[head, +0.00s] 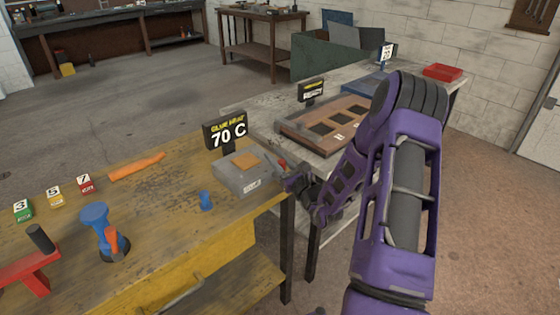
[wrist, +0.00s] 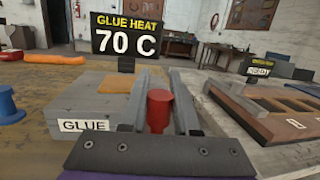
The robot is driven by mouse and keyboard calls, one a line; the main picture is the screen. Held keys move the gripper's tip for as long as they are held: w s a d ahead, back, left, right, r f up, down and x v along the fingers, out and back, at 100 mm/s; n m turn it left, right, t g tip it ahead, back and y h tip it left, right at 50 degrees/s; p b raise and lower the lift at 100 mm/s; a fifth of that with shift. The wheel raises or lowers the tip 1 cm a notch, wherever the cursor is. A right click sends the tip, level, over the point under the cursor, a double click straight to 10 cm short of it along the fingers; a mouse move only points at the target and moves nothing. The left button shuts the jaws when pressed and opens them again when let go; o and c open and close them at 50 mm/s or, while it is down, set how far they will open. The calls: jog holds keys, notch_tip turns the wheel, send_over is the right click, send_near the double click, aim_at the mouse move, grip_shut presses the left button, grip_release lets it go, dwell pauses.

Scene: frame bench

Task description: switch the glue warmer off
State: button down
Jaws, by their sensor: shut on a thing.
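The glue warmer (head: 235,178) is a grey box with an orange patch on top, at the right end of the wooden bench. In the wrist view its grey case (wrist: 100,102) carries a GLUE label. A black display (head: 226,133) behind it reads GLUE HEAT 70 C; it also shows in the wrist view (wrist: 125,38). A red knob (wrist: 159,108) stands at the warmer's right side. My gripper (wrist: 165,78) is shut on this red knob, one finger on each side. In the head view my gripper (head: 284,172) is at the warmer's right end.
A blue peg (head: 206,200) stands in front of the warmer. An orange tool (head: 137,167) lies to the left, with numbered blocks (head: 55,199) and a blue stand (head: 101,228) beyond. A second bench on the right bears a brown frame tray (head: 325,124).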

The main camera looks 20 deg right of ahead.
jog(key=n, duration=0.1)
jog(key=a+n+b, duration=0.1)
jog(key=n+y+b, duration=0.1)
jog(key=shift+s+a+f, duration=0.25)
jog(key=shift+f, duration=0.05)
jog(key=shift+s+a+f+n+y+b, duration=0.15)
jog(key=shift+a+n+y+b, duration=0.15)
jog(key=shift+n+b, duration=0.5)
jog(key=shift+s+a+f+n+y+b, duration=0.1)
jog(key=shift+a+n+y+b, duration=0.3)
jog(key=shift+n, duration=0.75)
jog(key=shift+s+a+f+n+y+b, duration=0.15)
jog(key=shift+a+n+b, duration=0.2)
jog(key=shift+n+b, duration=0.55)
jog(key=c, duration=0.6)
grip_release()
jog(key=shift+c, duration=0.2)
jog(key=shift+r, duration=0.1)
